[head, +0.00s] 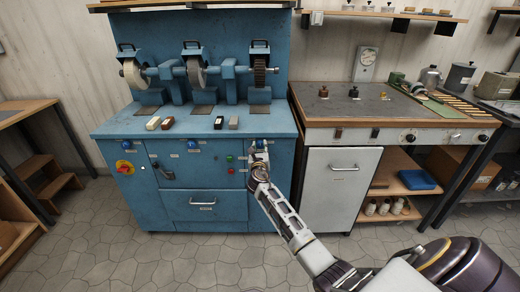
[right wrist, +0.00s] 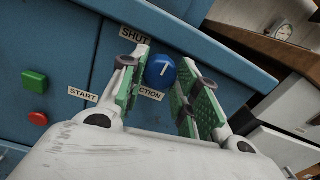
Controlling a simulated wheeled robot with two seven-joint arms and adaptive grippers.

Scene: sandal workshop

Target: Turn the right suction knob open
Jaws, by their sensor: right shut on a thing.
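The right suction knob (right wrist: 160,71) is round and blue with a white pointer line, on the front of the blue machine (head: 220,213). In the right wrist view it sits between the green pads of my right gripper (right wrist: 169,76), which is shut on it. The pointer line runs nearly up in that view, tilted slightly right. A SHUT label (right wrist: 134,36) is up and left of the knob; a partly hidden label ending in CTION (right wrist: 150,96) is below. My left gripper is out of view.
A green button (right wrist: 35,80) and a red button (right wrist: 38,118) with a START label are left of the gripper. Two other blue knobs, the middle one (head: 192,144) and the left one (head: 153,143), are on the panel. A grey cabinet (head: 335,190) stands close at right.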

